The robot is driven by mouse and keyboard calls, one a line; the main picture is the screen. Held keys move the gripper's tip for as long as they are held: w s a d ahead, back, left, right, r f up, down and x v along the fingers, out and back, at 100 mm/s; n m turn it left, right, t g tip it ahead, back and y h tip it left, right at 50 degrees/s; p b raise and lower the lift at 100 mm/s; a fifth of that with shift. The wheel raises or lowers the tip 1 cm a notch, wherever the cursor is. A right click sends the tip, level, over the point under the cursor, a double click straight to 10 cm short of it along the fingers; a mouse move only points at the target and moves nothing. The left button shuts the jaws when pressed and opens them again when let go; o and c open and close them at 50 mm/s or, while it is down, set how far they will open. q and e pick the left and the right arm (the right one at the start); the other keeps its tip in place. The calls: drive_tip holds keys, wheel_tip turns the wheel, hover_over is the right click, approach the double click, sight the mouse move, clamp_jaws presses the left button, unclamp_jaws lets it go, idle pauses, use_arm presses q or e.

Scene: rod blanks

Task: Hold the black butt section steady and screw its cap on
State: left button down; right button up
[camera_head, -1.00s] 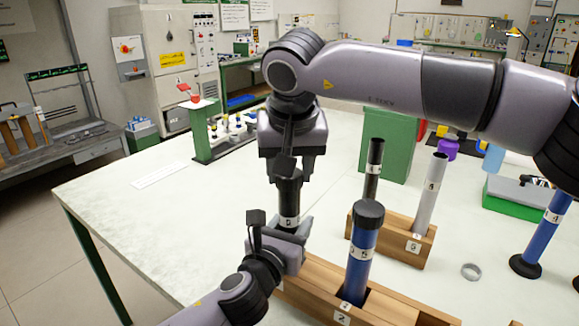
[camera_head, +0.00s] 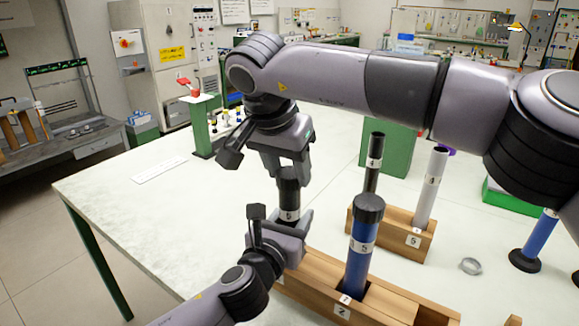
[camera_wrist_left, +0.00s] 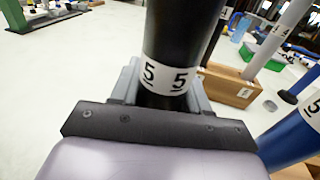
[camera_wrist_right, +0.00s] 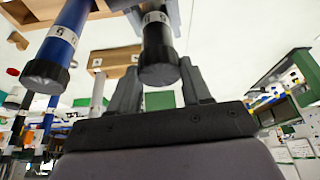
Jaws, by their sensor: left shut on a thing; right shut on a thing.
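The black butt section (camera_head: 289,215) stands upright with a white band marked 5, which also shows in the left wrist view (camera_wrist_left: 168,75). My left gripper (camera_head: 285,236) is shut around it low down, near the wooden block. A black cap (camera_wrist_right: 158,68) sits at the section's top end, between the fingers of my right gripper (camera_wrist_right: 160,88). In the head view my right gripper (camera_head: 284,172) is above the left one, pointing down, shut on the cap. Its fingers partly hide the cap there, so how far the threads engage cannot be seen.
A blue capped tube (camera_head: 361,250) stands in the wooden block (camera_head: 385,308) to the right. Behind it, another block (camera_head: 398,238) holds a black tube (camera_head: 374,160) and a grey tube (camera_head: 431,188). A metal ring (camera_head: 470,266) lies on the right.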

drive_tip(key=m+h, duration=0.1)
drive_tip(key=m, duration=0.2)
drive_tip(key=o, duration=1)
drive_tip(key=shift+r, duration=2.3)
drive_tip(key=o, duration=0.5)
